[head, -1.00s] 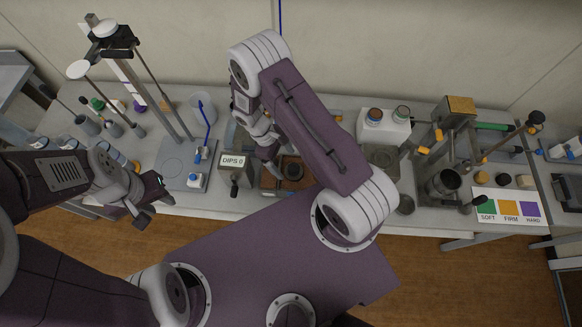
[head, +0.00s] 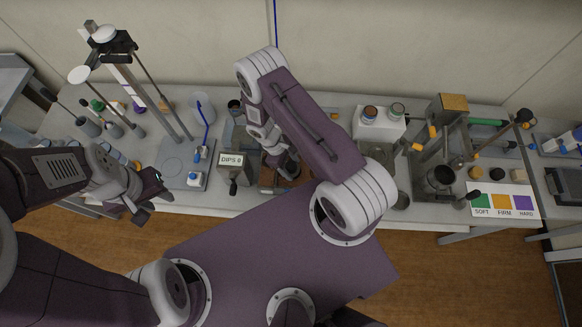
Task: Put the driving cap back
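My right gripper (head: 287,170) points down over a brown board (head: 267,181) at the bench's middle. My own arm hides most of that board, and I cannot see whether the gripper's fingers hold anything. The dark round piece that lay on the board is hidden behind the gripper, and I cannot tell whether it is the driving cap. My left gripper (head: 150,197) is off the bench's front left edge. Its fingers are apart and empty.
A grey box marked DIPS 0 (head: 234,168) stands left of the board. A white block with bottles (head: 380,127) stands to the right. A metal cup rig (head: 440,178) and a SOFT/FIRM/HARD card (head: 502,201) are further right. A tall stand (head: 140,85) rises at the left.

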